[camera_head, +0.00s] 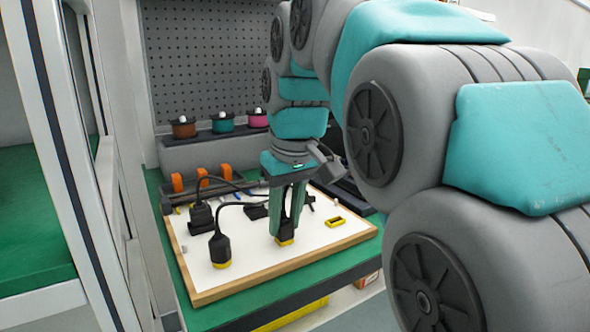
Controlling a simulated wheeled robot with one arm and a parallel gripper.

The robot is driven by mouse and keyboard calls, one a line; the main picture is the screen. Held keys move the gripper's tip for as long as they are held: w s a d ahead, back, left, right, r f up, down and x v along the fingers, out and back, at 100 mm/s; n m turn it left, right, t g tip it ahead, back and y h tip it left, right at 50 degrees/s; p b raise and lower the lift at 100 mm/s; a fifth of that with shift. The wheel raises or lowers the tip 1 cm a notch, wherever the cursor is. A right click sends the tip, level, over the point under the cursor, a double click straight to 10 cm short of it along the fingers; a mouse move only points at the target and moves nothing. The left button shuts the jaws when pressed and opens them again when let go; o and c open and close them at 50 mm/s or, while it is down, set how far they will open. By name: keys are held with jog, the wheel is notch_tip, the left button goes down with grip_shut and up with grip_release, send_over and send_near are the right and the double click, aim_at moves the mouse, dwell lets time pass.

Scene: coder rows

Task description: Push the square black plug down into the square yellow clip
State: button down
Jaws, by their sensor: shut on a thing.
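My gripper (287,232) points down over the front middle of the white board and is shut on a black plug (287,222). The green fingers hide most of the plug, so its square shape is hard to see. A yellow clip (286,242) shows right under the plug and fingertips. The plug's lower end appears to be at the clip. I cannot tell how deep it sits or whether a gap is left.
The white board has a wooden rim (205,297). Left stands a black round plug (220,248) with a cable, on yellow. Another black plug (201,217) is behind it. An empty yellow clip (336,222) lies to the right. Orange clamps (203,178) line the back.

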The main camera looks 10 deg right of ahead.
jog(key=c, duration=0.5)
grip_release()
jog(key=shift+r, duration=0.15)
